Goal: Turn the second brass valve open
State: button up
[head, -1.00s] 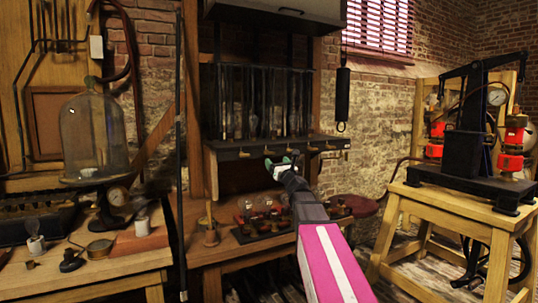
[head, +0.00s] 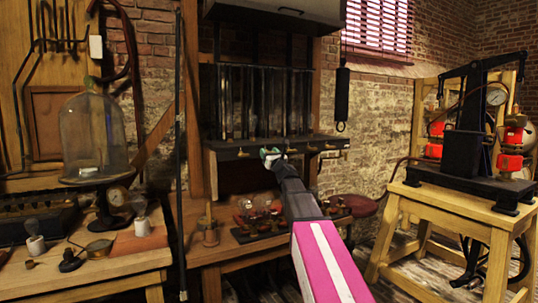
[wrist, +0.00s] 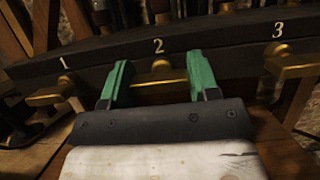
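The second brass valve (wrist: 160,75) is on the dark rail (wrist: 105,52) under the white number 2 in the wrist view. Its handle lies crosswise between the two green fingers of my gripper (wrist: 159,80), with a finger at either side. The fingers are apart, and I cannot tell if either touches the brass. The first valve (wrist: 55,95) is to the left and the third valve (wrist: 290,62) to the right. In the head view my gripper (head: 270,154) is at the rail's front and hides the second valve.
Tall glass jars (head: 265,100) stand behind the rail. Below is a wooden bench (head: 215,252) with small bulbs (head: 262,204). A glass bell jar (head: 93,135) is at left, and a black press on a wooden stand (head: 490,170) at right.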

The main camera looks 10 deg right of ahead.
jog(key=shift+n, duration=0.4)
jog(key=n+g+y, duration=0.1)
jog(key=n, duration=0.2)
jog(key=n+g+y, duration=0.1)
jog(key=n+y, duration=0.1)
jog(key=n, duration=0.1)
jog(key=n+g+y, duration=0.1)
jog(key=n, duration=0.2)
jog(key=n+g+y, duration=0.1)
jog(key=n, duration=0.2)
jog(key=n+g, duration=0.2)
jog(key=n, duration=0.3)
jog(key=shift+n, duration=0.3)
jog(key=shift+f+n+g, duration=0.1)
jog(key=shift+n+g, duration=0.8)
jog(key=shift+n, duration=1.1)
jog(key=shift+a, duration=0.1)
jog(key=o, duration=0.9)
jog(key=shift+s, duration=0.1)
